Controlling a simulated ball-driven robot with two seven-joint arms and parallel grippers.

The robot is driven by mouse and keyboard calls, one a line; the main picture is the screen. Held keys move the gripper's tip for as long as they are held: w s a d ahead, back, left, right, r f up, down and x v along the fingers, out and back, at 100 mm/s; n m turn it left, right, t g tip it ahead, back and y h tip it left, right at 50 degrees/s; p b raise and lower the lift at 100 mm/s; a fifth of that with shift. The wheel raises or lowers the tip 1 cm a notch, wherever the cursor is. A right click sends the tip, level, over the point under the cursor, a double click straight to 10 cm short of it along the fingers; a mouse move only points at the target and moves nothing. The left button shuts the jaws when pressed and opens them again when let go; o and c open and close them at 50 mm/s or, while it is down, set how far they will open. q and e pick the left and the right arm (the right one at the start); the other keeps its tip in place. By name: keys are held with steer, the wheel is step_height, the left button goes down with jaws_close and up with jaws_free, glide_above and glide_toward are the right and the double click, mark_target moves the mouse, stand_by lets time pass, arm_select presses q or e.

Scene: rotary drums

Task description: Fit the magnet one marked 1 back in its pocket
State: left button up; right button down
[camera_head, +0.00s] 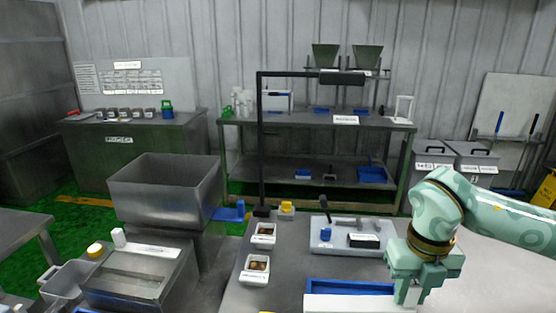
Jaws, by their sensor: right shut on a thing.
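My right gripper (408,292) points down at the front right of the near bench (240,294), at the right end of a blue-lined tray with a white front (340,303). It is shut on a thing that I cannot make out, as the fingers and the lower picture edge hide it. I cannot pick out the magnet marked 1 or its pocket, and no number is readable. My left gripper is not in view.
A grey board (345,241) with a blue piece, a dark block and a black-handled tool lies behind the tray. Two small white trays (256,270) (263,236) and a yellow piece (287,207) are to its left. A black post (261,150) rises behind. A metal hopper (167,187) stands left.

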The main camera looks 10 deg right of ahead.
mark_target(398, 312)
steer(key=n, duration=0.8)
steer(key=shift+a+n, duration=0.15)
steer(key=shift+n, duration=0.25)
steer(key=n, duration=0.5)
steer(key=shift+s+a+f+n, duration=0.1)
steer(key=shift+s+a+n, duration=0.15)
steer(key=shift+a+n, duration=0.1)
steer(key=n, duration=0.3)
steer(key=a+n, duration=0.1)
steer(key=n, duration=0.1)
steer(key=shift+s+f, duration=0.2)
steer(key=shift+s, duration=0.1)
steer(key=n, duration=0.3)
steer(key=s+a+n, duration=0.1)
steer(key=n, duration=0.4)
steer(key=shift+s+a+f+n, duration=0.2)
steer(key=shift+a+f+n, duration=0.1)
steer(key=shift+f+n, duration=0.1)
steer(key=s+a+n, duration=0.1)
steer(key=n, duration=0.2)
steer(key=s+a+f+n, duration=0.1)
steer(key=n, duration=0.2)
steer(key=s+a+f+n, duration=0.1)
steer(key=n, duration=0.2)
steer(key=shift+s+a+n, duration=0.35)
